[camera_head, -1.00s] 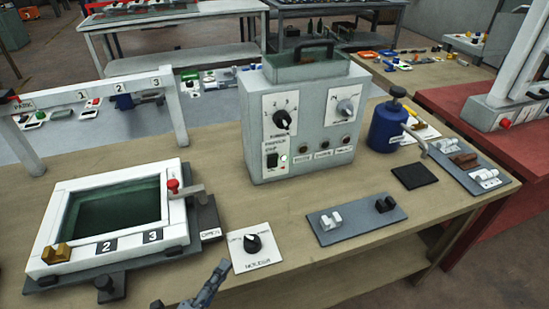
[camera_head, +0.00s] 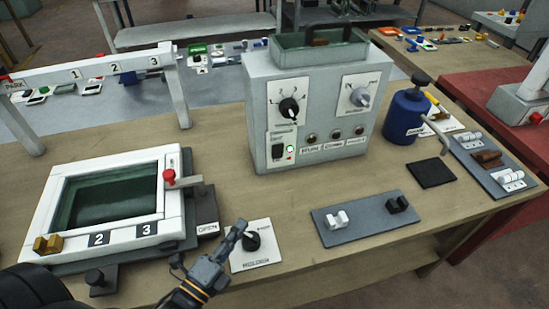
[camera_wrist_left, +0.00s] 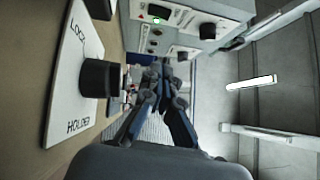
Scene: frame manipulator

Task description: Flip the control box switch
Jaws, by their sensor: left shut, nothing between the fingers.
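The grey control box (camera_head: 255,110) stands upright at the middle of the table. Its front has a black rocker switch (camera_head: 278,152) at the lower left, with a small glowing lamp (camera_head: 290,149) beside it. The box also shows sideways at the top of the left wrist view (camera_wrist_left: 225,9). My left gripper (camera_head: 239,226) is shut and empty, in front of the box and a little lower left of the switch in the picture. It overlaps the edge of the white HOLDER plate; its fingertips (camera_wrist_left: 161,68) also show in the wrist view. My right gripper is out of view.
The HOLDER knob (camera_head: 252,240) is close beside my left gripper. A white framed panel (camera_head: 110,243) with a red-knobbed lever is at left. A grey plate (camera_head: 368,222) with two small switches and a blue canister (camera_head: 404,118) are at right. Bare table lies before the box.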

